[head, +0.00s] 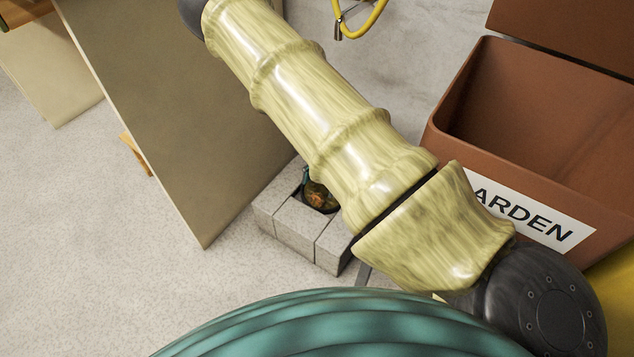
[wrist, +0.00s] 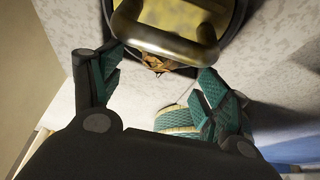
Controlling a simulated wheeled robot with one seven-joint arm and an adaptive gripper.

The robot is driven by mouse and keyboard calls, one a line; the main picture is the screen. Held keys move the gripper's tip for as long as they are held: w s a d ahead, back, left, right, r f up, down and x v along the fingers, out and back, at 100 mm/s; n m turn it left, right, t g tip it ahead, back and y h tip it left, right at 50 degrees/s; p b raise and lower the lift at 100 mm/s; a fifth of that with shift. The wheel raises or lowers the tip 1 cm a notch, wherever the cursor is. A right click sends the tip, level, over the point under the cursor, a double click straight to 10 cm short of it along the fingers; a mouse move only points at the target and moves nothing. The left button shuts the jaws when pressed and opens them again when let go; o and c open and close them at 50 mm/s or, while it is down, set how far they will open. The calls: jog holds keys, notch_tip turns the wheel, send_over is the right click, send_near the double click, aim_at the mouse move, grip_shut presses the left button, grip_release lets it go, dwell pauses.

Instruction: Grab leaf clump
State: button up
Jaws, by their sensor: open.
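The leaf clump (wrist: 155,62) is a small brown, ragged shape in the upper middle of the wrist view. A yellowish metal piece in front of it hides part of it. In the head view a brown-orange patch (head: 318,197), apparently the same clump, shows in the dark opening of a grey block surround (head: 297,235). My gripper (wrist: 158,66) is open, with its teal-padded fingers on either side of the clump in the picture. I see no contact, and the remaining distance is hard to tell. In the head view my arm hides most of the gripper.
A yellowish metal piece with a black rim (wrist: 165,38) fills the top of the wrist view. A brown bin (head: 455,125) with a lettered label stands right of the blocks. A large tan panel (head: 185,120) stands at their left. Pale floor (head: 90,260) is clear at the lower left.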

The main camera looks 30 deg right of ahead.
aim_at(318, 196)
jog(key=shift+d+b+x, duration=0.1)
jog(key=shift+b+x, duration=0.85)
jog(key=shift+x, duration=0.35)
jog(key=shift+d+b+x, duration=0.15)
jog(key=shift+b+x, duration=0.8)
jog(key=shift+x, duration=0.35)
jog(key=c, duration=0.9)
jog(key=shift+c, duration=0.2)
jog(key=shift+w, duration=0.15)
jog(key=shift+c, duration=0.3)
